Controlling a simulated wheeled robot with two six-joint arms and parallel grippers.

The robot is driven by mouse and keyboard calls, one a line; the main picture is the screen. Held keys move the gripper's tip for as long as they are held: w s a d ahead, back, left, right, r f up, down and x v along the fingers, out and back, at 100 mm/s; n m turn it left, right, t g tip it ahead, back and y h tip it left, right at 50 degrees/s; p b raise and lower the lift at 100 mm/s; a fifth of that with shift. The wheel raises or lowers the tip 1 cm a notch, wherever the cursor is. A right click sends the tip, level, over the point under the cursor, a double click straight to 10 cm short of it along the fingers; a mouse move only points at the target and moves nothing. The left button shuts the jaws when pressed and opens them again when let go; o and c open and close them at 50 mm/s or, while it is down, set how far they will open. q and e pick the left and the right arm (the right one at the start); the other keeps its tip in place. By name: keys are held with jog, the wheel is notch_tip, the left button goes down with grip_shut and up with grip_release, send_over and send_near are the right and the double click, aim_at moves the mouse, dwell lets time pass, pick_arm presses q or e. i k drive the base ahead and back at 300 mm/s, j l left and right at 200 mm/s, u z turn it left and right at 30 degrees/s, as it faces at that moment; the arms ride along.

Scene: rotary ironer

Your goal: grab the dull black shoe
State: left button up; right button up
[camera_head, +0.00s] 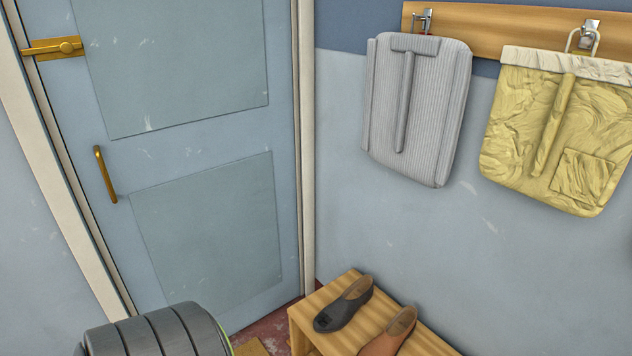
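A dull black shoe (343,305) lies on top of a light wooden bench (305,325) in the lower middle of the head view. Its toe points to the lower left and its open heel end to the upper right. A brown shoe (388,334) lies beside it on the right, partly cut off by the bottom edge. The black shoe is fully visible, with nothing on top of it. Neither of my grippers is in view.
A blue-grey door (200,150) with brass hardware stands shut at left. A grey ribbed garment (415,110) and a yellow one (560,130) hang from a wooden rail (480,25). A dark ribbed rounded object (160,335) is at bottom left.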

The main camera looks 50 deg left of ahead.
aim_at(334, 316)
jog(key=u, duration=1.4)
